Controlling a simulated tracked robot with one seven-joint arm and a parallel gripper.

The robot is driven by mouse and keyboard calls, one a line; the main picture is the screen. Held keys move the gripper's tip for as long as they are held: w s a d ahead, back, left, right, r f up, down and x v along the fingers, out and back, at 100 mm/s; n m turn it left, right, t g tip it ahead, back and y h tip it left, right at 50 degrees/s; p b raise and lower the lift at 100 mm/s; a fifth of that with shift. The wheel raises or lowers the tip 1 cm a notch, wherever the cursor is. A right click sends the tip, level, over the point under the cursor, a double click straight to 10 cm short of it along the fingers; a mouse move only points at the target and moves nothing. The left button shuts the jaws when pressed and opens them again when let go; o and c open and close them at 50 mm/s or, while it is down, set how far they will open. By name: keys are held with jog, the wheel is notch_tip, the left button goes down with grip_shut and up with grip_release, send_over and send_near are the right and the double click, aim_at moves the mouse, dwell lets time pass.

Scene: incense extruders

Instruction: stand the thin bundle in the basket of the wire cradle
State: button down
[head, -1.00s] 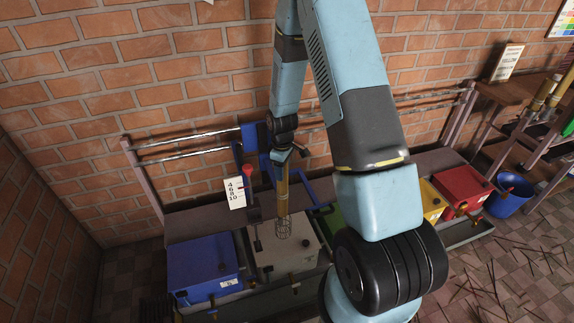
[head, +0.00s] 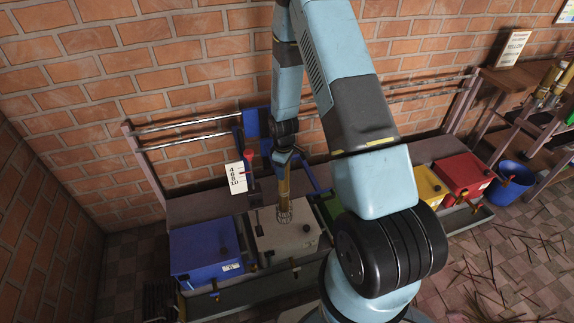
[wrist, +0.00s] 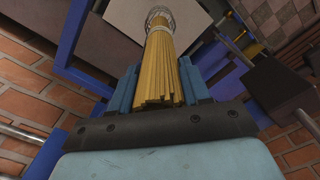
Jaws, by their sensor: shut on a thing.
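The thin bundle (head: 284,187) is a slim sheaf of yellow-tan sticks, held close to upright. My gripper (head: 281,158) is shut on its upper part; in the wrist view the blue fingers (wrist: 165,88) flank the bundle (wrist: 160,58), with the cut stick ends facing the camera. The wire cradle's basket (head: 284,218) is a small round mesh on top of the light grey box (head: 298,240). The bundle's lower end overlaps the basket's mesh, which surrounds the far end in the wrist view (wrist: 160,13). Whether it touches the basket's floor is hidden.
A blue box (head: 205,248) stands left of the grey box, and a green one (head: 330,208) partly shows to the right. Yellow (head: 427,187) and red (head: 465,175) boxes stand farther right. A black lever with a red knob (head: 249,155) and a number card (head: 236,177) are close left.

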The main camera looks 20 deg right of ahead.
jog(key=shift+f, duration=2.55)
jog(key=shift+c, duration=2.3)
grip_release()
notch_tip(320, 180, up, 14)
jog(key=shift+f, duration=0.2)
